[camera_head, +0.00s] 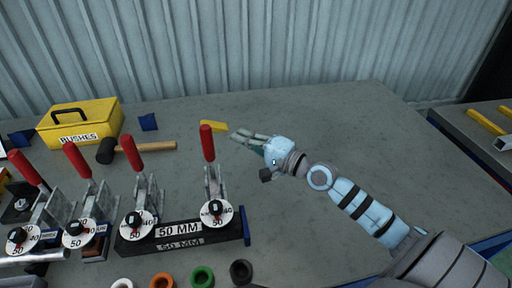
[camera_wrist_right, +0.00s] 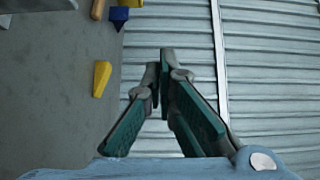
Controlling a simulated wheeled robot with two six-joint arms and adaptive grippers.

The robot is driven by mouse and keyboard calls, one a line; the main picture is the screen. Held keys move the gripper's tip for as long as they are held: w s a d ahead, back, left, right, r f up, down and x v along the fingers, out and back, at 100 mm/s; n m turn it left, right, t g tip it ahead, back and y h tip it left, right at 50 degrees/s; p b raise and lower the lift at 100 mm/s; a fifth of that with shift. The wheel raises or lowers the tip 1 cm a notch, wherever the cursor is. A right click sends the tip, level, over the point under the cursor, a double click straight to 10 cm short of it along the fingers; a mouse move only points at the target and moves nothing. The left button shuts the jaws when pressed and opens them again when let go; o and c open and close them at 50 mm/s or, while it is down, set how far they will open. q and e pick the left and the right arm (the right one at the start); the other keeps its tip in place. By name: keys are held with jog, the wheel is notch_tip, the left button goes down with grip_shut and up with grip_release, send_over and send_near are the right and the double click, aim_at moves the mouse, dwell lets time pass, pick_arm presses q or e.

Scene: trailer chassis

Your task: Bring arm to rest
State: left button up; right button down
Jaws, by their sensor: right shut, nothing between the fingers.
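My right arm reaches in from the lower right in the head view. Its gripper (camera_head: 242,136) is above the grey table, near the back, just right of a red clamp handle. In the right wrist view the gripper (camera_wrist_right: 162,58) has its fingertips together with nothing between them. The fingers stand in front of the corrugated wall there. My left gripper does not show in either view.
Toggle clamps with red handles (camera_head: 207,142) stand at left and centre, some on a black "50 MM" block (camera_head: 180,232). A yellow wedge (camera_head: 214,126), a mallet (camera_head: 107,151) and a yellow "BUSHES" box (camera_head: 80,122) lie behind. Coloured rings (camera_head: 202,277) are in front. The table's right side is clear.

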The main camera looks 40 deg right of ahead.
jog(key=v, duration=0.5)
jog(key=shift+s+r+b, duration=0.3)
jog(key=shift+s+b, duration=0.05)
jog(key=shift+s, duration=0.1)
jog(key=shift+w, duration=0.1)
